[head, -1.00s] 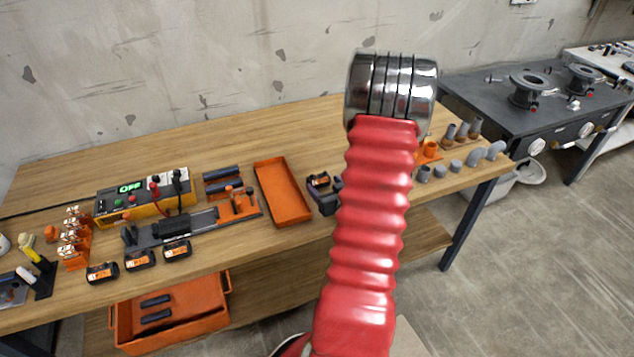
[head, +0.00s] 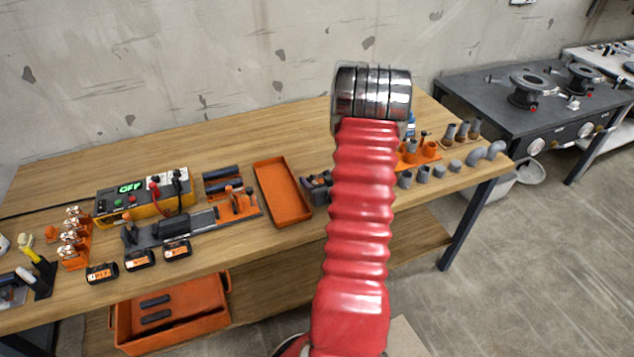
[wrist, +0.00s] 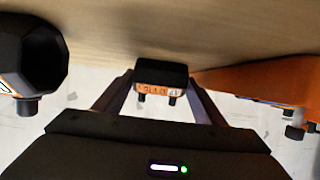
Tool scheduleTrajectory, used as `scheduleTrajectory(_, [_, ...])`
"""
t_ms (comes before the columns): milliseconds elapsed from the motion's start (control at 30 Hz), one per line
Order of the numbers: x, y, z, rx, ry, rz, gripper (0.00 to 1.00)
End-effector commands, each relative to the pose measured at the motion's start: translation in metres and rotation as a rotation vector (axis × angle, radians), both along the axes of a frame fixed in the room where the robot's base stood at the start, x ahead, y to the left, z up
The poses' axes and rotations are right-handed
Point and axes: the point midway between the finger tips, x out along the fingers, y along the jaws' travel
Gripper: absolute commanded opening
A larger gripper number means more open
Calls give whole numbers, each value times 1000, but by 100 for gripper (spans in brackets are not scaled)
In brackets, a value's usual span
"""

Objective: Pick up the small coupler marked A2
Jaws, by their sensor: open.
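In the wrist view a small black coupler with an orange label (wrist: 160,78) sits between the jaws of my gripper (wrist: 163,92). The jaws are open, one on each side of it. Its label is too blurred to read, and I cannot tell whether either jaw touches it. In the head view my red arm hides most of the gripper area. A dark shape (head: 317,186) shows beside the arm, right of the orange tray. Several black couplers with orange labels, such as this one (head: 102,272), lie along the table's front left; their marks are unreadable.
The orange tray (head: 283,190) lies left of my arm. A yellow power unit (head: 145,198) and an orange tool holder (head: 238,205) stand further left. Grey pipe fittings (head: 455,166) stand at the right. A large black part (wrist: 30,60) is close at the wrist view's left.

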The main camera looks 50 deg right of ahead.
Motion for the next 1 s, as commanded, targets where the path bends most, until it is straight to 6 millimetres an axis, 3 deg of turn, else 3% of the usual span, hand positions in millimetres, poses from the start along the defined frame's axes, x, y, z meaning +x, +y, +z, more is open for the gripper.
scheduleTrajectory(533, [1,-1,0,0,0,0,64])
scheduleTrajectory(1000, [2,0,0,0,0,0,32])
